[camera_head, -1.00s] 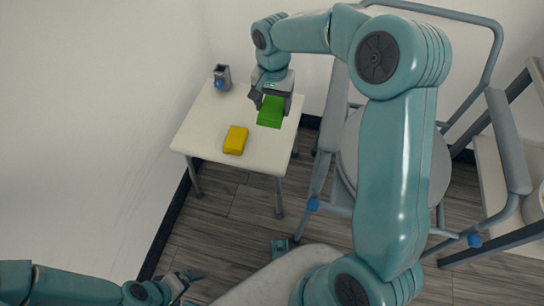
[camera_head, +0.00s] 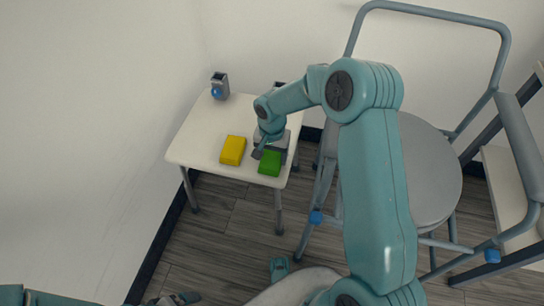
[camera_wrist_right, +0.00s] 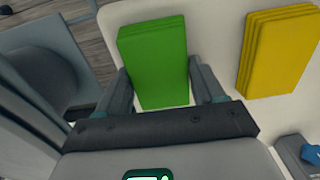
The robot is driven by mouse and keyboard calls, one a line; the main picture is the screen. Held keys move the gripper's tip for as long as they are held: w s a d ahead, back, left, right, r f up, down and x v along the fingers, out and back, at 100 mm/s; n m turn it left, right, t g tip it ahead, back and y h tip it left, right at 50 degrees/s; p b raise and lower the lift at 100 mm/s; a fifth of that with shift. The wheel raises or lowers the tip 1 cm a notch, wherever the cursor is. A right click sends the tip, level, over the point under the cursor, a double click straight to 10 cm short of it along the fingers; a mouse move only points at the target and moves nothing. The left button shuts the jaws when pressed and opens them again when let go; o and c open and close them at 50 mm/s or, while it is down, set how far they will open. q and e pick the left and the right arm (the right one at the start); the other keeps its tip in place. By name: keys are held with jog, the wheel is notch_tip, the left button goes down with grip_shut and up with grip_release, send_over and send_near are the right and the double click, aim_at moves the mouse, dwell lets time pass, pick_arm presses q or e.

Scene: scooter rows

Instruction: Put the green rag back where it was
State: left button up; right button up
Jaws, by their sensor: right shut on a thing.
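The green rag (camera_head: 270,163) is a folded block at the front right of the small white table (camera_head: 200,150). My right gripper (camera_head: 269,152) is shut on it; in the wrist view the rag (camera_wrist_right: 154,55) sits between the two fingers. Whether the rag touches the table top or hangs just above it, I cannot tell. A yellow folded rag (camera_head: 233,150) lies on the table to its left, apart from it, and shows at the right of the wrist view (camera_wrist_right: 280,50). My left gripper (camera_head: 178,299) is partly cut off at the bottom edge of the head view.
A grey holder with a blue part (camera_head: 219,87) stands at the table's back left. A dark object (camera_head: 280,86) at the back right is mostly hidden by my arm. A grey chair with a round seat (camera_head: 425,165) stands right of the table, shelves beyond. Walls border the table.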

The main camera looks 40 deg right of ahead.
jog(key=shift+f, duration=0.2)
jog(key=o, duration=1)
jog(key=shift+r, duration=0.1)
